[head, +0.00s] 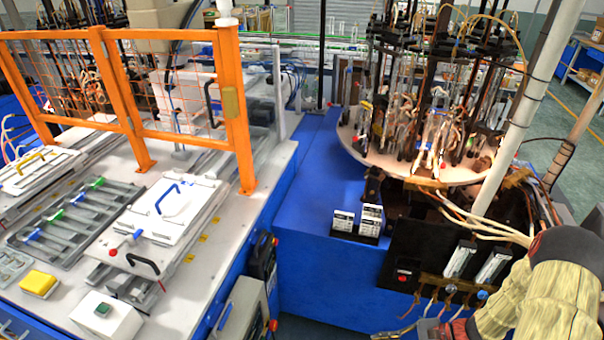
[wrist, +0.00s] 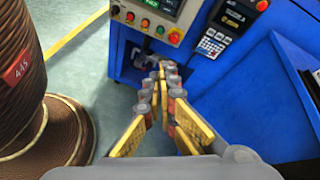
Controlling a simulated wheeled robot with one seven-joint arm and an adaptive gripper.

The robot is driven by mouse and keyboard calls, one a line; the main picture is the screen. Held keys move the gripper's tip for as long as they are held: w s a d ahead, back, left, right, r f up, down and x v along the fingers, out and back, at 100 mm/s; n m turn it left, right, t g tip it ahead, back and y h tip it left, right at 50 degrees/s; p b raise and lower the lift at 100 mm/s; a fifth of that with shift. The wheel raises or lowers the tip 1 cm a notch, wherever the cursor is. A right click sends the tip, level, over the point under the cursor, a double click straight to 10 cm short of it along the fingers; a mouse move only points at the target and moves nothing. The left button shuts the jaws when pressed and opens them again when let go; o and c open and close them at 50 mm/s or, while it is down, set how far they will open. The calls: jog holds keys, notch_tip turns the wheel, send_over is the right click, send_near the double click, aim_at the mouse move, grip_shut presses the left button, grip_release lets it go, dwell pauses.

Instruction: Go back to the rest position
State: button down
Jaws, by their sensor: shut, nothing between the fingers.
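My gripper (wrist: 163,72) points away from the camera in the middle of the wrist view. Its linked grey fingers with gold pads come together at the tips, with nothing held between them. Beyond the tips is the front of a blue cabinet (wrist: 130,60); the gap between them is hard to judge. In the head view my arm, in a tan quilted sleeve, enters at the lower right, in front of the blue machine (head: 325,270). The gripper is low there, near the bottom edge, and partly cut off.
The wrist view shows a control panel (wrist: 150,28) with red and green buttons, a keypad (wrist: 212,43) and a brown ribbed column (wrist: 25,75) close on the left. The head view shows a round carousel (head: 365,150) with glassware, hanging cables and an orange fence (head: 235,110). Green floor lies at the right.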

jog(key=s+d+r+n+g+h, duration=0.1)
jog(key=s+r+n+h, duration=0.25)
jog(key=r, duration=0.35)
jog(key=s+r+n+g+h, duration=0.1)
jog(key=s+r+n+h, duration=0.2)
jog(key=r, duration=0.5)
jog(key=s+d+r+n+g+h, duration=0.1)
jog(key=s+r+n+h, duration=0.1)
jog(key=r+n+h, duration=0.35)
jog(key=s+a+r+n+t, duration=0.1)
jog(key=a+r+t, duration=0.2)
jog(key=r, duration=0.6)
jog(key=s+a+r+n+t, duration=0.1)
jog(key=a+r+n+t, duration=0.1)
jog(key=r, duration=0.7)
jog(key=shift+a+t+h, duration=0.3)
jog(key=shift+a+t, duration=0.4)
